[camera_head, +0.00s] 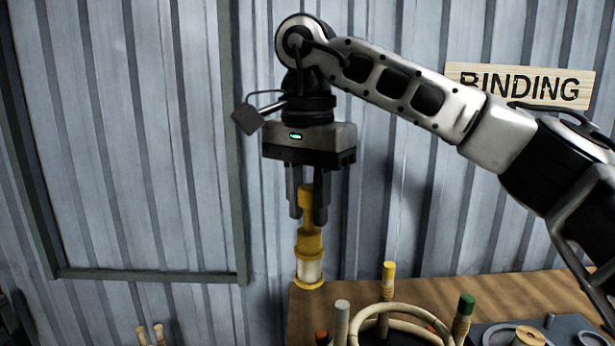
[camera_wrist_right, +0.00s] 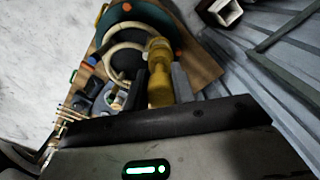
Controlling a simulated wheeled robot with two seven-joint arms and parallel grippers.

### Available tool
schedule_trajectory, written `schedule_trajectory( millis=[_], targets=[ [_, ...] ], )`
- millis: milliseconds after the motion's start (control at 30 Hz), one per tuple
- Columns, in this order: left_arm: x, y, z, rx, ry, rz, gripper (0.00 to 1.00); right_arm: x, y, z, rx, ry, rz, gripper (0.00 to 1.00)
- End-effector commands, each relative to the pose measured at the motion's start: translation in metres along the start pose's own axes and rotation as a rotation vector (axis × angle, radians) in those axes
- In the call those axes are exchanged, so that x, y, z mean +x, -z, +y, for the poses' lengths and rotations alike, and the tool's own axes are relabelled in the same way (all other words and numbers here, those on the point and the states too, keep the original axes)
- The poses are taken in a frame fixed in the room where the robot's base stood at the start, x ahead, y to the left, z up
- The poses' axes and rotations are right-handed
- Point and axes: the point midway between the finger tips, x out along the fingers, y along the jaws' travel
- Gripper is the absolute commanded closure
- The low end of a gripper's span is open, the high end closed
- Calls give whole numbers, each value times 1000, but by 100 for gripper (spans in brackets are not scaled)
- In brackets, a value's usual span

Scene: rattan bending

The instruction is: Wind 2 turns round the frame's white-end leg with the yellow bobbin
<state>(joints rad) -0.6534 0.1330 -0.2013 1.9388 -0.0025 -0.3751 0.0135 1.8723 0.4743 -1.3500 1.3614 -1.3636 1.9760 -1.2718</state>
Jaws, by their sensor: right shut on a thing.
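My right gripper (camera_head: 309,214) is shut on the yellow bobbin (camera_head: 309,245) by its upper stem. The bobbin hangs upright, with pale cord wound on its lower part, near the left end of the wooden table. It also shows between the fingers in the wrist view (camera_wrist_right: 160,72). The rattan frame (camera_head: 402,311) stands to the right of the bobbin, with a pale ring and colour-tipped legs. Its white-end leg (camera_head: 342,318) looks pale grey and is apart from the bobbin. The lower frame is cut off in the head view. My left gripper is out of view.
Other legs have yellow (camera_head: 389,268), green (camera_head: 466,303) and red-orange (camera_head: 322,337) ends close by. A grey tray with a spool (camera_head: 528,337) lies at the right. The wooden table top (camera_head: 530,287) is bare behind the frame. A BINDING sign (camera_head: 520,86) hangs on the wall.

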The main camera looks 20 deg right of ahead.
Motion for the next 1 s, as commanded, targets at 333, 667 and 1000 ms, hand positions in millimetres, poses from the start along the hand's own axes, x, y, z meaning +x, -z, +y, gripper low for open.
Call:
schedule_trajectory(
  millis=[333,667,1000],
  targets=[
    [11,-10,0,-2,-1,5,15,47,0,0,1,0,1,100],
    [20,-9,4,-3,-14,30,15,85,0,-1,0,1,0,100],
    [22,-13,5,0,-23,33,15,107,0,-1,0,1,1,100]
  ],
)
